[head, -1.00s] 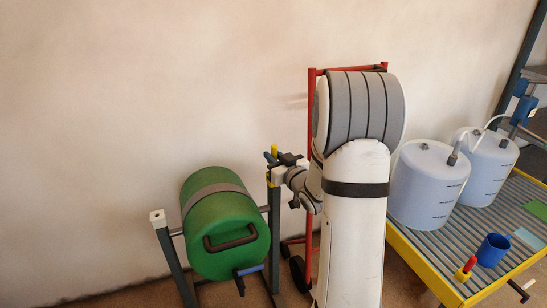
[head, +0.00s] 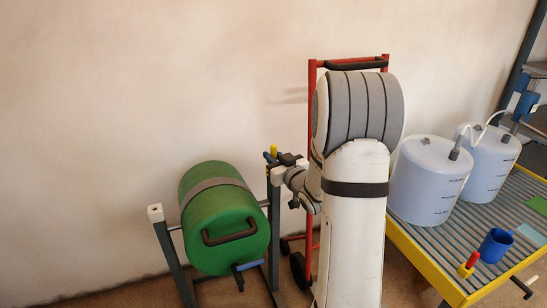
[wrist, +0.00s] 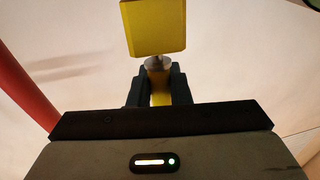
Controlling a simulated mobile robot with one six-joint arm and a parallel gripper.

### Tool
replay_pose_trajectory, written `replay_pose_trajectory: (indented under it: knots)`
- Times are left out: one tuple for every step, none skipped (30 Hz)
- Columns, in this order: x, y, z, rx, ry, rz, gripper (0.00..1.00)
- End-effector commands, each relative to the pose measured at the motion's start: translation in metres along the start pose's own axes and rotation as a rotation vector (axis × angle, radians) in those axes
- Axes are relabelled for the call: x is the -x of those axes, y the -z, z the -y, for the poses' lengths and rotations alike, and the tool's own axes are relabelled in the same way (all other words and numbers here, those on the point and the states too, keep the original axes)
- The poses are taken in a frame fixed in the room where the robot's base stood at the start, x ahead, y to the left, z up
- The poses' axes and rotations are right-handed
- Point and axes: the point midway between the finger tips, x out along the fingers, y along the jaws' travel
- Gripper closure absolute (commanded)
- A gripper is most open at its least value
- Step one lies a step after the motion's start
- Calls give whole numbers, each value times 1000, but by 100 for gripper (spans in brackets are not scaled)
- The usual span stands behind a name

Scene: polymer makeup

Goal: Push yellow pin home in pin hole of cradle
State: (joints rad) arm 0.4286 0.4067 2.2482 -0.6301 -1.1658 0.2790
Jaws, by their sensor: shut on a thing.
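My gripper (wrist: 155,85) is shut on a yellow pin (wrist: 158,84) in the wrist view. A grey metal collar or shank shows just past the fingertips, up against a yellow block (wrist: 155,28). How deep any shank sits in the block cannot be seen. In the head view my gripper (head: 288,160) is at the top of the cradle's right post (head: 274,215), and a small yellow piece (head: 273,150) stands up there. The cradle holds a green drum (head: 223,218) with a grey band and a black handle. The pin hole itself is hidden.
A red hand truck (head: 311,110) stands behind my arm, close to the cradle. The wall behind the drum is bare.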

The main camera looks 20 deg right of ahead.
Motion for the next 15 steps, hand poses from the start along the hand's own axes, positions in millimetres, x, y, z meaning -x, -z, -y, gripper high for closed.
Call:
replay_pose_trajectory:
  knots:
    - [0, -2, 0, 0, 0, 0, 100]
    - [0, -3, 0, 0, 0, 0, 100]
    - [0, -4, 0, 0, 0, 0, 100]
    - [0, -5, 0, 0, 0, 0, 100]
    - [0, -6, 0, 0, 0, 0, 100]
    - [0, -7, 0, 0, 0, 0, 100]
    - [0, -8, 0, 0, 0, 0, 100]
    - [0, -8, 0, 0, 0, 0, 100]
    - [0, -9, 0, 0, 0, 0, 100]
    - [0, -10, 0, 0, 0, 0, 100]
    - [0, -11, 0, 0, 0, 0, 100]
    - [0, -12, 0, 0, 0, 0, 100]
    - [0, -12, 0, 0, 0, 0, 100]
    - [0, -13, 0, 0, 0, 0, 100]
    - [0, -14, 0, 0, 0, 0, 100]
